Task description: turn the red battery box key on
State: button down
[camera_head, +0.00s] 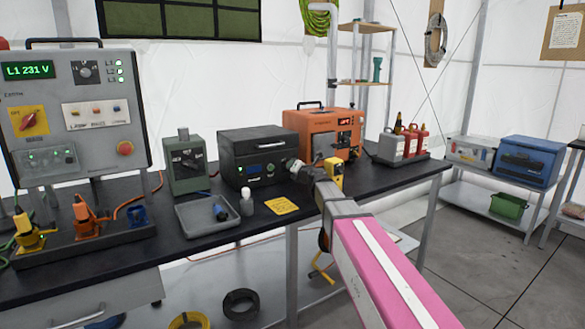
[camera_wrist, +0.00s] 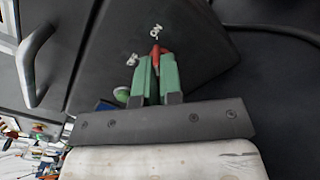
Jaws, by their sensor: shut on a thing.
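In the head view my gripper (camera_head: 293,167) is at the box's right front, and the key is hidden there.
A green-grey box (camera_head: 186,165) stands left.

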jog(key=shift+m, duration=0.5)
jog(key=c, duration=1.3)
grip_release()
